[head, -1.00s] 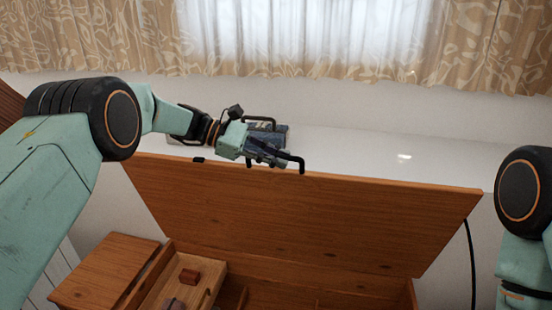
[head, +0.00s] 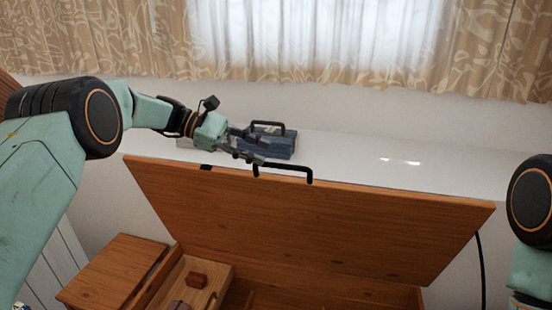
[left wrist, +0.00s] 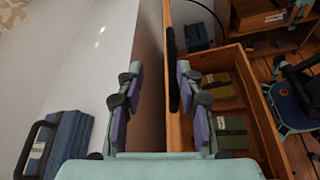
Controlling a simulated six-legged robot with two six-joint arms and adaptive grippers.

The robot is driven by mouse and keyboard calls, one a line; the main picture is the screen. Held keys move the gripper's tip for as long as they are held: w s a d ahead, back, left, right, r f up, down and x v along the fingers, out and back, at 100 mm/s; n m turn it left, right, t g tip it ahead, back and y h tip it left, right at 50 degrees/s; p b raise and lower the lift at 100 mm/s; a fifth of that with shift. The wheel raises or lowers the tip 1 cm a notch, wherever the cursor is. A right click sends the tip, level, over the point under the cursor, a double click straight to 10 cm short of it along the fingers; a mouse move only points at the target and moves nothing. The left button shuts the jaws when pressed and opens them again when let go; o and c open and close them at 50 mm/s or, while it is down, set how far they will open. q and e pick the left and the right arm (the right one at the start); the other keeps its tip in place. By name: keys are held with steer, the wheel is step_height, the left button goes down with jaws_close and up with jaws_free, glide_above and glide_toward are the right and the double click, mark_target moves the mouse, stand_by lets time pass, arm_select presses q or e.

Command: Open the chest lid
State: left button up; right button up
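The chest's wooden lid (head: 310,215) stands raised and tilted up in the head view, with the chest's inside partly visible below it. A black handle (head: 290,168) sits at the lid's top edge. My left gripper (head: 254,145) is open and empty, just left of and above the handle. In the left wrist view its two fingers (left wrist: 158,100) are spread apart. The lid's edge and the black handle (left wrist: 172,70) show between them, with no finger clearly touching the handle. My right gripper is out of view; only part of that arm shows at the right.
A white ledge (head: 400,165) runs behind the lid, holding a dark blue case with a black handle (head: 275,143). Wooden compartments with small items (head: 195,280) lie below left. Several packages (left wrist: 225,110) lie inside the chest. Curtains hang behind. A black cable hangs at right.

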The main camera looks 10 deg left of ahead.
arm_select(q)
steer(key=shift+v, duration=2.25)
steer(key=shift+c, duration=0.2)
